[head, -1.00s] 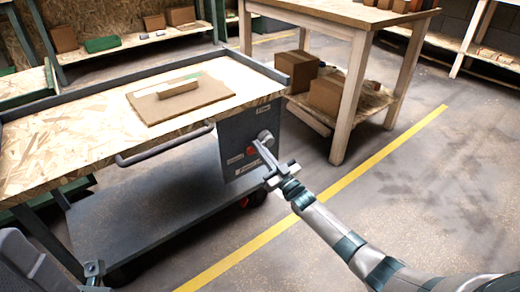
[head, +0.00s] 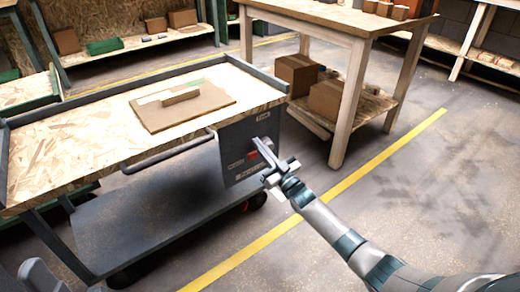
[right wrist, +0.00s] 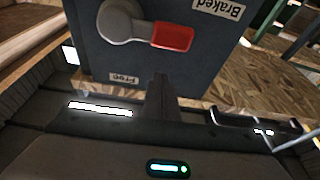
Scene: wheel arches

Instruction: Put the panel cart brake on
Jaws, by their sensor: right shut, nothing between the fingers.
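The panel cart (head: 150,222) stands at left in the head view, with a dark control panel (head: 233,140) at its near right corner. In the right wrist view the panel carries a round grey knob (right wrist: 120,20) with a red-ended lever (right wrist: 172,37). The lever points toward the side of the "Braked" label (right wrist: 217,8), away from the "Free" label (right wrist: 124,78). My right gripper (head: 258,146) is shut and empty, its fingers in front of the panel close to the lever; contact cannot be told. The fingers also show in the right wrist view (right wrist: 160,88). My left gripper is not clearly seen.
A brown board (head: 210,105) with a small block lies on the cart top. A wooden table (head: 345,20) with boxes on its lower shelf stands behind the cart. A yellow floor line (head: 375,165) runs to the right; the floor beyond it is clear.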

